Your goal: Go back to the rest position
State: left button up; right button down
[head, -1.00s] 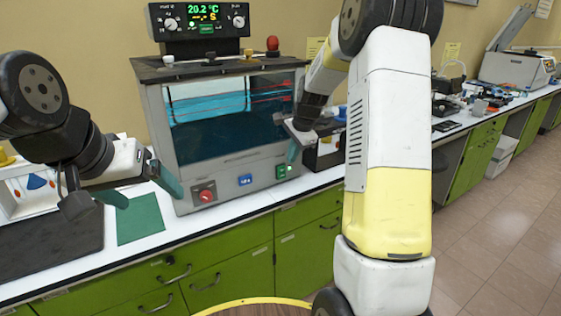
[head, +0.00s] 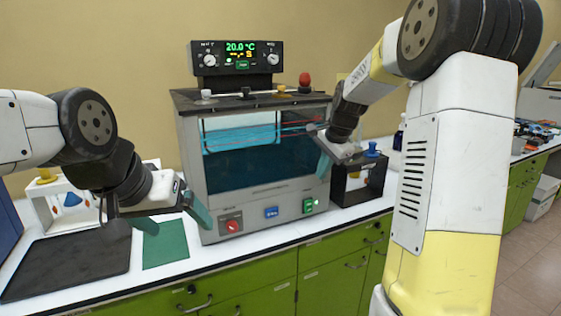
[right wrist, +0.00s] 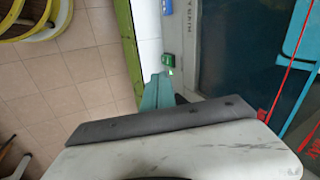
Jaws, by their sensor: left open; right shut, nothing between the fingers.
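My left gripper (head: 168,222) is at the left of the head view, over the counter by the green mat. Its teal fingers are apart and nothing is between them. My right gripper (head: 323,166) is in front of the right side of the bath machine (head: 258,195). Its teal fingers are shut and empty. In the right wrist view the closed fingertips (right wrist: 157,92) point toward the machine's front edge, near the green switch (right wrist: 168,58). In the head view the green switch (head: 308,205) lies below the right fingers, apart from them. The display (head: 240,48) reads 20.0 °C.
The white counter (head: 215,254) runs above green cabinets (head: 245,295). A dark mat (head: 70,262) and a green mat (head: 166,245) lie at left. A white rack (head: 45,205) stands behind the left arm. A black-framed box (head: 357,188) stands right of the machine.

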jog(key=s+a+r+n, duration=0.1)
jog(key=s+r+n, duration=0.1)
jog(key=s, duration=0.3)
jog(key=s+a+r+n+t, duration=0.1)
jog(key=s+r+n, duration=0.15)
jog(key=s, duration=0.35)
jog(key=s+a+r+n, duration=0.1)
jog(key=s+r+n, duration=0.1)
jog(key=s, duration=0.3)
jog(key=s+a+f+n+t, duration=0.1)
jog(key=s+n, duration=0.5)
jog(key=s, duration=0.7)
jog(key=shift+s+a+f+y, duration=0.3)
jog(key=shift+s+a, duration=0.1)
jog(key=shift+a, duration=0.05)
jog(key=shift+n, duration=0.25)
